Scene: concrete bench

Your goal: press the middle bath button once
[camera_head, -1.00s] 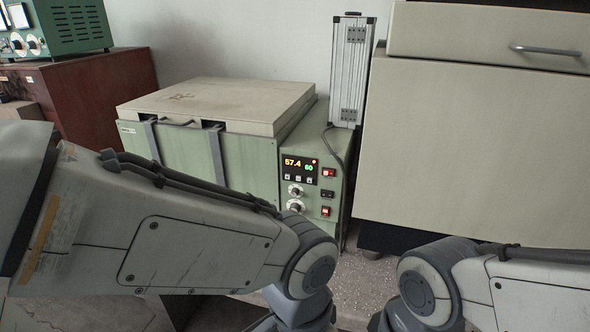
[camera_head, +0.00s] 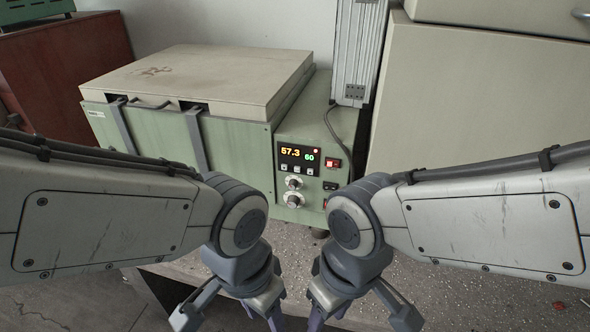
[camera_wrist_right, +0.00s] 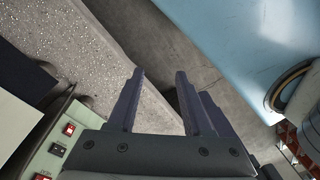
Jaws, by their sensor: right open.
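The green bath (camera_head: 180,135) stands at the back of the bench. Its front panel has a lit display (camera_head: 298,155) reading 57.3 and 60. Below the display is a row of three small pale buttons; the middle button (camera_head: 297,169) sits between the other two. My left gripper (camera_head: 230,316) is open and empty, low in front of the bath. My right gripper (camera_head: 359,312) is open and empty, to its right; its fingers also show in the right wrist view (camera_wrist_right: 158,80). Neither gripper touches the panel.
A silver case (camera_head: 358,55) and a beige cabinet (camera_head: 470,105) stand right of the bath.

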